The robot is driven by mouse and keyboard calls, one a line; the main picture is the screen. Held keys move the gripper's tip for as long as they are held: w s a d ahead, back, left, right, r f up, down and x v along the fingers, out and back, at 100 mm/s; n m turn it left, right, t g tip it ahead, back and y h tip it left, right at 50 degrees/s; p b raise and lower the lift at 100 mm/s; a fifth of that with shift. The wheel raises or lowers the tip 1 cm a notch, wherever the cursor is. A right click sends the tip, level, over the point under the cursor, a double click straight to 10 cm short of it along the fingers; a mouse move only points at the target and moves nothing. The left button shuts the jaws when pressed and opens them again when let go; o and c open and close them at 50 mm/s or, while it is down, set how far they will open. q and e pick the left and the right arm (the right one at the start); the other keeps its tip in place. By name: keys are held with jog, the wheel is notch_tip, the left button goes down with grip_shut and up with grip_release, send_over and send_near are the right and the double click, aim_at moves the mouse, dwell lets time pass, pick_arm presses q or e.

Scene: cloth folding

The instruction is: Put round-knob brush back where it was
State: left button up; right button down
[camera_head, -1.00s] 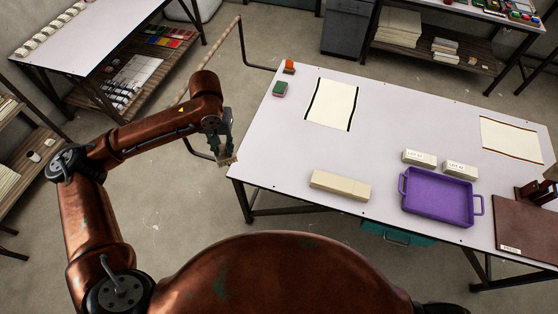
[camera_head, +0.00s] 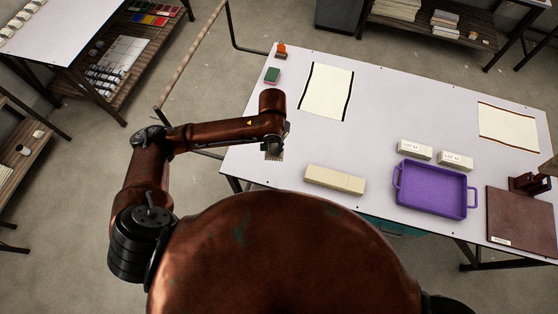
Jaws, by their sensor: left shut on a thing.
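My left gripper (camera_head: 273,148) is over the left part of the white table (camera_head: 390,130), pointing down. It is shut on a small tan piece with a comb-like lower edge, which looks like the brush (camera_head: 274,156). The gripper and arm hide the upper part, so its knob cannot be seen. Whether the brush touches the table is hard to tell. My right gripper is not in view.
A green-topped block (camera_head: 272,75) and a small orange-brown object (camera_head: 281,50) are at the far left. A black-edged cloth (camera_head: 326,91), a cream block (camera_head: 335,179), a purple tray (camera_head: 430,208) and a brown board (camera_head: 522,221) lie on the table. The middle is clear.

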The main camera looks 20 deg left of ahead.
pick_arm(q)
jog(key=s+d+f+m+p, duration=0.2)
jog(key=s+d+f, duration=0.2)
jog(key=s+d, duration=0.3)
jog(key=shift+w+a+f, duration=1.2)
jog(key=shift+w+f, duration=0.65)
jog(key=shift+f, duration=0.3)
jog(key=shift+w+a+f, duration=1.15)
jog(key=shift+w+f, duration=0.75)
jog(key=shift+f, duration=0.3)
jog(key=shift+w+a+f, duration=1.2)
jog(key=shift+w+f, duration=0.65)
jog(key=shift+f, duration=0.3)
jog(key=shift+f, duration=0.1)
jog(key=o, duration=1)
notch_tip(320, 180, up, 12)
jog(key=shift+s+d+r, duration=0.1)
jog(key=shift+r, duration=0.05)
